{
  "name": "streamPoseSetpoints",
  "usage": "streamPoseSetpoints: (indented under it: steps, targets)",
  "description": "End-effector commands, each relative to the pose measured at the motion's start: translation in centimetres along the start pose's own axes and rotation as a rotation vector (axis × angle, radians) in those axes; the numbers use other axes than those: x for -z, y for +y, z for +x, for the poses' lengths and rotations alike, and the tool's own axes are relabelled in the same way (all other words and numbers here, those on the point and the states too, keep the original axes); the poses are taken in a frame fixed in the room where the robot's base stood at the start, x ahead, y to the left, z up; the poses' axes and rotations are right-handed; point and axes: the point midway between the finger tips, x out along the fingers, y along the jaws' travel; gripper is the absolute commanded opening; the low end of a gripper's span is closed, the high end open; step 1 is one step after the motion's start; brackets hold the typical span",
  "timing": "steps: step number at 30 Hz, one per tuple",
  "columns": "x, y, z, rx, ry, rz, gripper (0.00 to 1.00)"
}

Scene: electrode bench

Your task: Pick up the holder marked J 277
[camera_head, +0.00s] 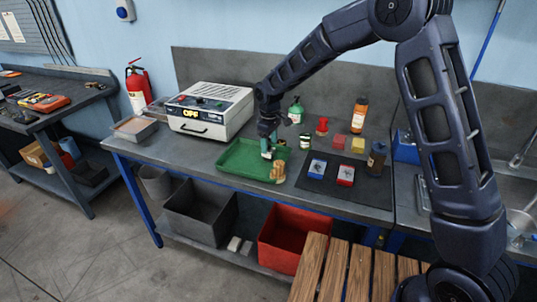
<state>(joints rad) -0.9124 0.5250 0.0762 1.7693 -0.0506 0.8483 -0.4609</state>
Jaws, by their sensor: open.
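No marking J 277 can be read at this size. On the dark mat (350,190) lie a small blue piece with a pale top (317,168) and a red piece with a pale top (346,175); either may be a holder, but I cannot tell. Behind them are a flat red piece (338,141) and a flat yellow piece (358,145). My gripper (267,155) is open and points down over the green tray (232,160), left of the mat. A tan object (278,171) is at the tray's right side, close to the gripper. The fingertips are too small to see clearly.
A white boxy device (210,108) stands left of the tray. A green bottle (296,112), an orange bottle (360,115) and a dark brown bottle (376,160) stand around the mat. A red bin (285,245) is below the bench. A wooden slatted surface (345,270) is in front.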

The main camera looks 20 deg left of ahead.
Motion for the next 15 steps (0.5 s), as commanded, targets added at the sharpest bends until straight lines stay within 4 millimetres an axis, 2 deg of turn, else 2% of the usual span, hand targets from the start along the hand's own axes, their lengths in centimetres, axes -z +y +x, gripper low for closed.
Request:
streamPoseSetpoints:
  steps: [9, 15]
  targets:
    - [0.1, -0.3, 4.1, 0.001, -0.003, -0.001, 0.65]
    - [0.1, -0.3, 4.6, 0.000, 0.000, -0.001, 0.65]
